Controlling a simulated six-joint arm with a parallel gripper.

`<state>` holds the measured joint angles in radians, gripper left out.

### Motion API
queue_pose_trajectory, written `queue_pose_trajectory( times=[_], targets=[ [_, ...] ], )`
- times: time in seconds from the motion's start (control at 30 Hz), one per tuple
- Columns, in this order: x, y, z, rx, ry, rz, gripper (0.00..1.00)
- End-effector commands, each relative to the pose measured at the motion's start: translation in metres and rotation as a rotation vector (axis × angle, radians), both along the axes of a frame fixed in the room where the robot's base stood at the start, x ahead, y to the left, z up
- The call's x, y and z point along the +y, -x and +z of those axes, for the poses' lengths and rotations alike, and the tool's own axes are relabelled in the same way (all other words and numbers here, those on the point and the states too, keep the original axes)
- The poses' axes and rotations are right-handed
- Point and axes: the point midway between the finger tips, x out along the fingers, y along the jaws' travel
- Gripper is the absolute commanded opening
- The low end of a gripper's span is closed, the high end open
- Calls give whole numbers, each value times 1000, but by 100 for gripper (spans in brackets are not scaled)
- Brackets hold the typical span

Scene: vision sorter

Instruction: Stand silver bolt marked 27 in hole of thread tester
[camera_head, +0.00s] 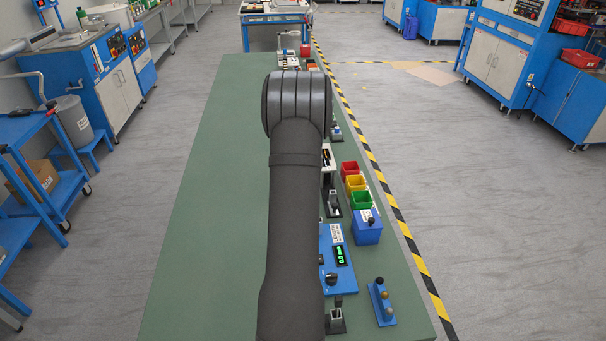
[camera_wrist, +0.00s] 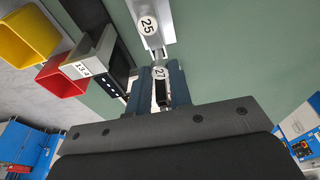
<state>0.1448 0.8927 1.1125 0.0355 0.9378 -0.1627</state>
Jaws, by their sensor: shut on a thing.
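In the wrist view, my gripper (camera_wrist: 161,90) is shut on the silver bolt marked 27 (camera_wrist: 160,72), whose round numbered head shows between the fingers. Another silver bolt marked 25 (camera_wrist: 147,25) is just ahead, on a pale grey rail (camera_wrist: 162,48). I cannot tell whether bolt 27 is clear of that rail. In the head view my arm hides the gripper and the bolt. No hole is clearly visible.
A red bin (camera_head: 350,169), a yellow bin (camera_head: 355,184), a green bin (camera_head: 361,200) and a blue box (camera_head: 367,228) line the bench's right side. The green bench (camera_head: 205,220) is clear on the left.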

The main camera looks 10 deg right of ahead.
Motion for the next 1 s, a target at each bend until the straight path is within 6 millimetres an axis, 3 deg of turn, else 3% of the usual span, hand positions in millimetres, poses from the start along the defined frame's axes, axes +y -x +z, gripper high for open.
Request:
queue_pose_trajectory(
  times=[0.7, 1.0],
  targets=[
    [0, 0, 36, 0, 0, 0, 1],
    [0, 0, 40, 1, 0, 0, 1]
  ],
)
